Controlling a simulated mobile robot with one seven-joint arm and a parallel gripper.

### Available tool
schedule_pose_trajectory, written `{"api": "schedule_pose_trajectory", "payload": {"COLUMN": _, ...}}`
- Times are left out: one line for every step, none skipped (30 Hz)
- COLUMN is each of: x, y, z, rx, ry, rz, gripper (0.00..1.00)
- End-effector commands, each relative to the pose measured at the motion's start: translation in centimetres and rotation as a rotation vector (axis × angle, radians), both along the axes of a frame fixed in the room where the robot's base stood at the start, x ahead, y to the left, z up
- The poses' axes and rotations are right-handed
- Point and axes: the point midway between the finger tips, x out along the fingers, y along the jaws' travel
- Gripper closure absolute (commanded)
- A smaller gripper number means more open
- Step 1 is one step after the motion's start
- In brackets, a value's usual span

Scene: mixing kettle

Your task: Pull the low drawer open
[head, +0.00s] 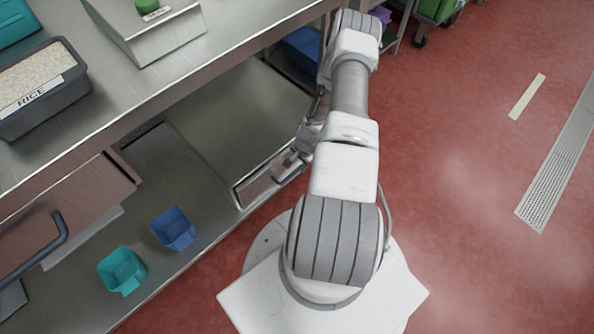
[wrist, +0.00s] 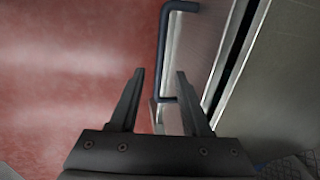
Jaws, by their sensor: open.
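The low drawer (head: 250,188) is in a steel cabinet on the lower shelf, with its metal front facing the red floor. Its dark blue bar handle (head: 289,171) is partly covered by my gripper (head: 292,158) in the head view. In the wrist view my gripper (wrist: 159,73) is open. The handle (wrist: 162,50) runs lengthwise in the picture and its lower end shows between the two fingers. The drawer front (wrist: 198,48) lies to its right, partly behind the right finger. I cannot tell whether a finger touches the handle.
A teal bin (head: 122,270) and a blue bin (head: 174,229) stand on the lower shelf, left of the cabinet. An upper drawer with a dark handle (head: 42,252) is at far left. A rice tub (head: 38,92) stands on the counter. The red floor (head: 470,170) at right is clear.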

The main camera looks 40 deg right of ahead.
Motion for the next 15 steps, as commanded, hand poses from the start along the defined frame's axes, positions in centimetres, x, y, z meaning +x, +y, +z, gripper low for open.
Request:
{"api": "schedule_pose_trajectory", "payload": {"x": 0.2, "y": 0.1, "z": -1.5, "rx": 0.001, "ry": 0.001, "rz": 0.0, "gripper": 0.53}}
{"api": "schedule_pose_trajectory", "payload": {"x": 0.3, "y": 0.0, "z": -1.9, "rx": 0.0, "ry": 0.001, "rz": 0.0, "gripper": 0.53}}
{"api": "schedule_pose_trajectory", "payload": {"x": 0.4, "y": 0.0, "z": -2.5, "rx": 0.0, "ry": 0.0, "rz": 0.0, "gripper": 0.53}}
{"api": "schedule_pose_trajectory", "payload": {"x": 0.4, "y": 0.1, "z": -2.9, "rx": 0.0, "ry": 0.001, "rz": 0.0, "gripper": 0.53}}
{"api": "schedule_pose_trajectory", "payload": {"x": 0.5, "y": 0.0, "z": -3.3, "rx": 0.0, "ry": 0.001, "rz": 0.0, "gripper": 0.53}}
{"api": "schedule_pose_trajectory", "payload": {"x": 0.7, "y": 0.0, "z": -3.7, "rx": -0.001, "ry": 0.0, "rz": 0.0, "gripper": 0.53}}
{"api": "schedule_pose_trajectory", "payload": {"x": 0.7, "y": 0.0, "z": -3.9, "rx": -0.001, "ry": 0.0, "rz": 0.0, "gripper": 0.53}}
{"api": "schedule_pose_trajectory", "payload": {"x": 0.7, "y": 0.0, "z": -4.1, "rx": -0.001, "ry": 0.0, "rz": 0.0, "gripper": 0.53}}
{"api": "schedule_pose_trajectory", "payload": {"x": 0.8, "y": 0.1, "z": -4.4, "rx": 0.0, "ry": 0.0, "rz": -0.001, "gripper": 0.53}}
{"api": "schedule_pose_trajectory", "payload": {"x": 0.8, "y": 0.1, "z": -4.5, "rx": -0.001, "ry": 0.0, "rz": 0.0, "gripper": 0.53}}
{"api": "schedule_pose_trajectory", "payload": {"x": 0.8, "y": 0.0, "z": -4.6, "rx": -0.001, "ry": 0.0, "rz": 0.0, "gripper": 0.53}}
{"api": "schedule_pose_trajectory", "payload": {"x": 0.9, "y": 0.0, "z": -4.6, "rx": -0.001, "ry": 0.0, "rz": 0.0, "gripper": 0.53}}
{"api": "schedule_pose_trajectory", "payload": {"x": 0.9, "y": 0.0, "z": -4.7, "rx": -0.001, "ry": 0.0, "rz": 0.0, "gripper": 0.53}}
{"api": "schedule_pose_trajectory", "payload": {"x": 0.9, "y": 0.0, "z": -4.7, "rx": -0.001, "ry": 0.0, "rz": 0.0, "gripper": 0.53}}
{"api": "schedule_pose_trajectory", "payload": {"x": 0.9, "y": 0.0, "z": -4.7, "rx": -0.001, "ry": 0.0, "rz": 0.0, "gripper": 0.53}}
